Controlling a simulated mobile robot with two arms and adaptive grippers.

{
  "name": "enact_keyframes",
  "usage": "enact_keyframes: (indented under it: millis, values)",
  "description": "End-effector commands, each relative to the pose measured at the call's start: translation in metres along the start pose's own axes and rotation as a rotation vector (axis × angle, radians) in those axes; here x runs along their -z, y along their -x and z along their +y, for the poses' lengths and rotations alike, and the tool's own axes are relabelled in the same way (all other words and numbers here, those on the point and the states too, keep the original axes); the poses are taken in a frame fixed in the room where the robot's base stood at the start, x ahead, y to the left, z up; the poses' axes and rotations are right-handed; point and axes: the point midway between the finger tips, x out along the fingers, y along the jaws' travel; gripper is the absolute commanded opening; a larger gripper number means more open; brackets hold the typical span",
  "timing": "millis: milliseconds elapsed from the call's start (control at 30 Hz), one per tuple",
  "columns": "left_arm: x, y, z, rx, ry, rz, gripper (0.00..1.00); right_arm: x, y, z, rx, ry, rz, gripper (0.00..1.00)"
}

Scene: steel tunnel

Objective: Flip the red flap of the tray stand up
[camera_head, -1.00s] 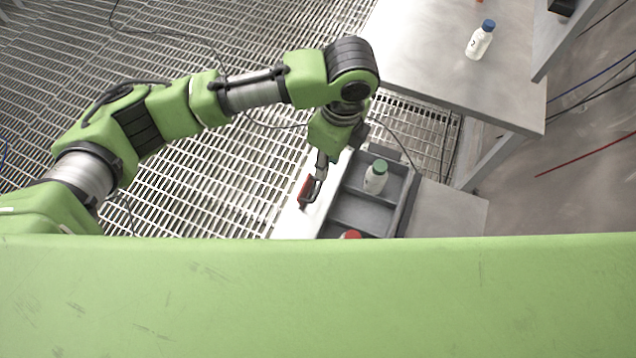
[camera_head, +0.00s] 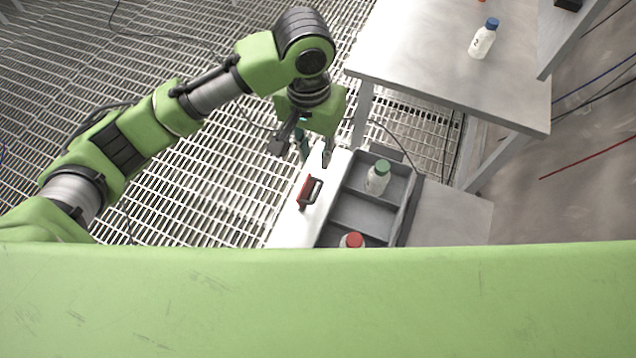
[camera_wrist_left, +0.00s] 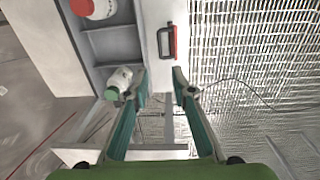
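The red flap (camera_head: 304,190) with its dark handle frame is on the white side strip of the tray stand (camera_head: 332,218). It also shows near the top middle of the left wrist view (camera_wrist_left: 173,42). I cannot tell its exact tilt. My left gripper (camera_head: 303,154) is open and empty, its fingers spread apart, above and behind the flap in the head view, touching nothing. In the left wrist view the fingertips (camera_wrist_left: 161,79) stand wide apart, with the flap beyond them. My right gripper is not in view.
The grey tray (camera_head: 362,207) holds a green-capped bottle (camera_head: 377,179) and a red-capped bottle (camera_head: 351,241). A steel table (camera_head: 430,50) with a blue-capped bottle (camera_head: 484,40) stands at the upper right. Grating floor (camera_head: 225,190) lies open to the left.

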Motion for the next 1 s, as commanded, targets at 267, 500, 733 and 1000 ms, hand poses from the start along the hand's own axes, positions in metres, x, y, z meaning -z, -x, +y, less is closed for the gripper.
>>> enact_keyframes:
  millis: [267,500,733,1000]
  values:
    - [-0.001,-0.037,-0.001,0.001,0.009,-0.006,0.23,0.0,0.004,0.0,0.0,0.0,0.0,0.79]
    - [-0.001,-0.088,-0.001,0.001,0.007,-0.005,0.23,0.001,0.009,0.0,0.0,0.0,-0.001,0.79]
    - [0.0,-0.124,0.0,0.001,0.005,-0.002,0.23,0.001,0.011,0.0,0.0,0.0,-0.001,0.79]
    - [0.0,-0.138,0.0,0.0,0.004,-0.001,0.23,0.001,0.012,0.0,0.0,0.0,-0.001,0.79]
